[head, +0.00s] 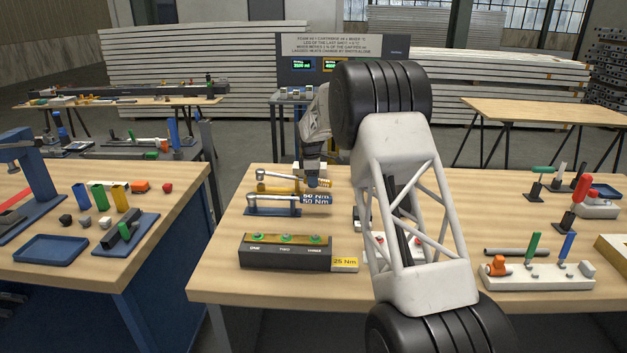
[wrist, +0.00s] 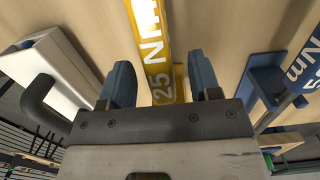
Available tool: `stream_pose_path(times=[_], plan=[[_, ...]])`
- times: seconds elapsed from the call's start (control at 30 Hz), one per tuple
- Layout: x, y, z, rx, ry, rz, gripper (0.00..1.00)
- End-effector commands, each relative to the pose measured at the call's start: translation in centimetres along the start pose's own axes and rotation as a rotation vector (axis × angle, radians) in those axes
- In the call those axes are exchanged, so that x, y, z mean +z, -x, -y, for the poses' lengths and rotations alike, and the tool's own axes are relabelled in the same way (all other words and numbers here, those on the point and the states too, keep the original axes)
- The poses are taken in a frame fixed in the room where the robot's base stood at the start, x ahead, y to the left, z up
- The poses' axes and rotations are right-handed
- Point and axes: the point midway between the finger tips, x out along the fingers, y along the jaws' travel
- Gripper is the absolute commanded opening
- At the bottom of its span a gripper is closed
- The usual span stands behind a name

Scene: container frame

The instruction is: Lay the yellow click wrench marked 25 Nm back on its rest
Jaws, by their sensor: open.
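The yellow click wrench marked 25 Nm (wrist: 150,30) runs between my gripper's fingers (wrist: 160,65) in the wrist view. The two blue fingers stand apart on either side of its handle, with visible gaps. In the head view the yellow wrench (head: 280,177) lies level at the back left of the bench, along its yellow rest (head: 268,190). Whether it is fully seated cannot be told. My gripper (head: 313,182) is open at the handle's right end, and my arm hides some of the area.
A blue wrench marked 50 Nm (head: 275,198) lies on a blue rest just in front. A white fixture (head: 535,277) is at right.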

Motion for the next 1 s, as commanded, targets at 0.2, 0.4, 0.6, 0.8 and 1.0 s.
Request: stream_pose_path(times=[0.2,0.4,0.6,0.8,1.0], plan=[[0.0,1.8,0.0,0.002,0.000,0.000,0.57],[0.0,4.4,0.0,0.002,0.000,-0.001,0.57],[0.0,6.6,0.0,0.001,0.000,0.000,0.57],[0.0,7.5,0.0,0.001,0.000,0.000,0.57],[0.0,7.6,0.0,0.001,0.000,0.000,0.57]])
